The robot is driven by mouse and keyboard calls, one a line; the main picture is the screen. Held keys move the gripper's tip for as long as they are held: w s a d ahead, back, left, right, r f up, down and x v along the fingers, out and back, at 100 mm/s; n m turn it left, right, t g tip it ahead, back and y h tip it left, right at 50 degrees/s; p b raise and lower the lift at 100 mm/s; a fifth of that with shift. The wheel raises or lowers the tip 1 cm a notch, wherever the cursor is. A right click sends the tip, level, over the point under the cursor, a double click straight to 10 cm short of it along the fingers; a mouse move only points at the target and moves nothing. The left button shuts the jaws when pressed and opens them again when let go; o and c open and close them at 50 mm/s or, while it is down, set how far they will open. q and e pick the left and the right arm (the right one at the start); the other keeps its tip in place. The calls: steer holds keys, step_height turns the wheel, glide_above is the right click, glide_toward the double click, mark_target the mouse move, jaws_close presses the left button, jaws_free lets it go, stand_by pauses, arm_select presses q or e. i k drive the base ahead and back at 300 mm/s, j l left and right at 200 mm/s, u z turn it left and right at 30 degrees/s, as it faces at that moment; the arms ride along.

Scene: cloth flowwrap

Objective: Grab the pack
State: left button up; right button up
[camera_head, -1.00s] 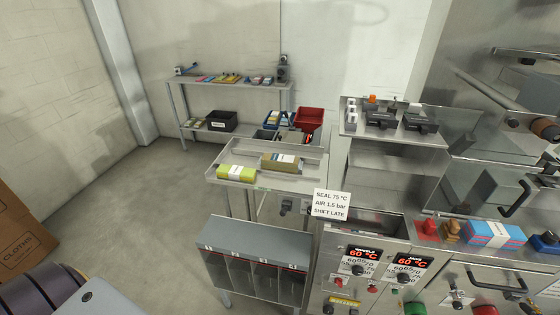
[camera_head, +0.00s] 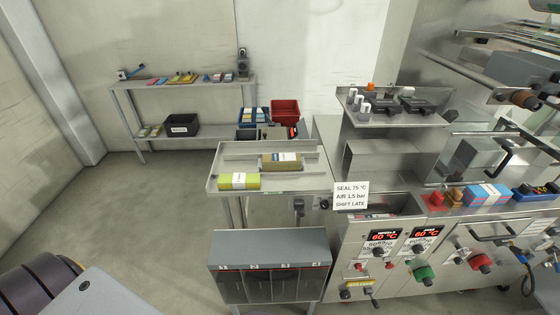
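Several packs are in view and I cannot tell which one the task means. A yellow-green pack with a white band (camera_head: 239,181) lies at the front left of the metal tray table (camera_head: 300,181). A brown pack with a white label (camera_head: 282,160) lies behind it, to the right. A blue and pink pack (camera_head: 487,195) sits on the machine ledge at the right. Neither of my grippers shows in the head view.
A grey cabinet with compartments (camera_head: 270,243) stands below the tray table. The machine front (camera_head: 400,262) with knobs and displays fills the right. Red (camera_head: 285,110) and blue bins stand behind the tray. A shelf (camera_head: 185,86) stands at the back left.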

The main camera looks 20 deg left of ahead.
mark_target(279, 162)
steer(key=j+z, duration=0.25)
steer(key=j, duration=0.4)
steer(key=k+j+z, duration=0.2)
steer(key=j, duration=0.45)
steer(key=j+z, duration=0.15)
steer(key=j, duration=0.65)
